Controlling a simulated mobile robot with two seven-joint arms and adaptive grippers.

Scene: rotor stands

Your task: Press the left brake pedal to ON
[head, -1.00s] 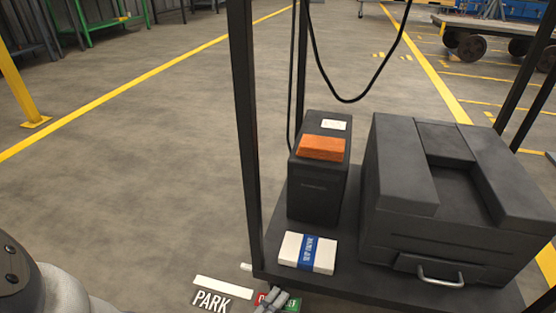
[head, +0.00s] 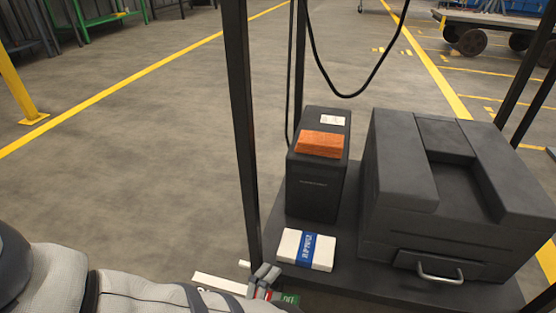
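My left arm comes in low from the left in the head view. My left gripper (head: 267,275) is at the lower front corner of the cart, its grey fingers close together, with nothing seen between them. A small green label (head: 288,299) and a bit of red show just below and beside the fingers. No brake pedal can be made out clearly; the area around the labels is partly hidden by the gripper and cut by the lower edge. My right gripper is not in view.
The black cart shelf (head: 345,268) carries a dark box with an orange block (head: 320,144), a white pack with a blue band (head: 306,250) and a large dark case (head: 450,195). A black post (head: 241,130) rises beside my gripper. Floor at left is clear.

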